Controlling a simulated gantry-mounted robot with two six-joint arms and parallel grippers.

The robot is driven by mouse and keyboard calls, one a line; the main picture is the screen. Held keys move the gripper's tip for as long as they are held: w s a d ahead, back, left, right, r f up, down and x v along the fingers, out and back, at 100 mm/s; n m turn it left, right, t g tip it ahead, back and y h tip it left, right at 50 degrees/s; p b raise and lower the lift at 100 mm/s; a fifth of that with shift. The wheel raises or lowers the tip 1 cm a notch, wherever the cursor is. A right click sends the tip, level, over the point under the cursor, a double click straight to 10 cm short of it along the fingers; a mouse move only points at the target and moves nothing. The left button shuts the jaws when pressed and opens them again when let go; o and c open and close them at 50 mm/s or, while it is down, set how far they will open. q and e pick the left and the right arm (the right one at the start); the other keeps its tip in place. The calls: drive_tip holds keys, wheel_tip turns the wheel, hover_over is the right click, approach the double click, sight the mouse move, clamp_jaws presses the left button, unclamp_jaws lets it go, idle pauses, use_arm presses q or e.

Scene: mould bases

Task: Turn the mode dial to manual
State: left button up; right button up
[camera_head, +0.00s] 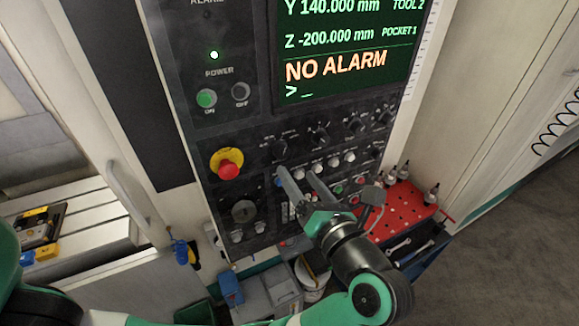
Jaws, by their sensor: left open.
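A row of black dials runs across the dark control panel (185,60) below the screen. The leftmost dial (279,149) is just above my left gripper's fingertips. The other dials (319,138) continue to the right. Their labels are too small to read, so I cannot tell which is the mode dial or its setting. My left gripper (297,174) is open, its two fingers pointing up at the panel below the leftmost dials, with nothing seen between them. I cannot tell whether it touches the panel. My right gripper is not in view.
A red emergency button (229,169) on a yellow base sits left of the dials. Several small buttons (333,161) lie just under them. The screen (345,50) reads NO ALARM. A red perforated tray (402,212) with bottles stands at right. Open floor (520,230) lies beyond.

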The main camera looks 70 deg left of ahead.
use_arm(q)
drive_tip(key=d, duration=0.4)
drive_tip(key=shift+r, duration=0.1)
idle(0.3)
